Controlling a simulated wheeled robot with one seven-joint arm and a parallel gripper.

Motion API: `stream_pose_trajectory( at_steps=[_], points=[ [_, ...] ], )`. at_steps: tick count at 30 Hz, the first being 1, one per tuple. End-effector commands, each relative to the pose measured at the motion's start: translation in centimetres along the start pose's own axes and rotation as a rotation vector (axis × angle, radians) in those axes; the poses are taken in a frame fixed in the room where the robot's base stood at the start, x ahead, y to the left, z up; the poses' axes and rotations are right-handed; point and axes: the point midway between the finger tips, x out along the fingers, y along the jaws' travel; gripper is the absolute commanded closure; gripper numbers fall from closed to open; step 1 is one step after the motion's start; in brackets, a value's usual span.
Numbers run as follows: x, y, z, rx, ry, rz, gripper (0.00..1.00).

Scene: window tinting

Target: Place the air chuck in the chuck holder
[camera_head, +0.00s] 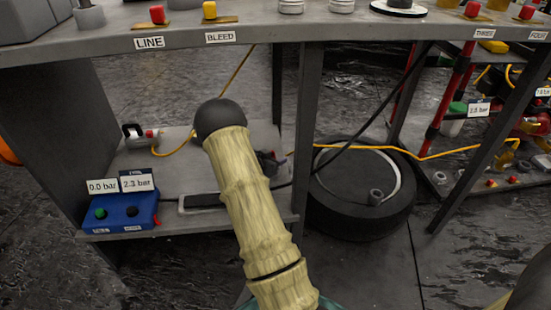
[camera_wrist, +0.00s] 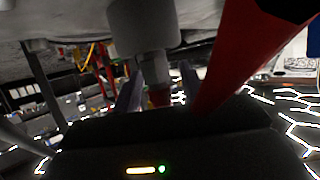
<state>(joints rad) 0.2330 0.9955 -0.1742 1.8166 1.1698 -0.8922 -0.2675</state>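My gripper (camera_wrist: 158,88) shows in the wrist view as two grey fingers standing apart. A grey cylinder with a hexagonal metal stem (camera_wrist: 153,68) comes down between them, with a red part below it. It may be the air chuck, but I cannot tell whether the fingers touch it. In the head view, my arm covers the middle of the lower shelf, and my gripper is hidden behind it. A small grey fitting with a red end (camera_head: 140,137) lies on the shelf at the left, by the yellow hose. I cannot make out the chuck holder for certain.
The bench top (camera_head: 260,33), labelled LINE and BLEED, hangs over the lower shelf (camera_head: 170,165). A blue box (camera_head: 122,212) with 0.0 and 2.3 bar signs stands at the shelf's front left. A tyre (camera_head: 365,215) lies right of the bench leg, with hoses passing above it.

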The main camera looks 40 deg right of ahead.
Motion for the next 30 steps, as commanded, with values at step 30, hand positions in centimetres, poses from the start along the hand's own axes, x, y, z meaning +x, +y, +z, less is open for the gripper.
stream_pose_trajectory(
  at_steps=[30],
  points=[
    [-12.0, 0.0, -0.3, -0.001, -0.001, -0.001, 0.57]
  ],
)
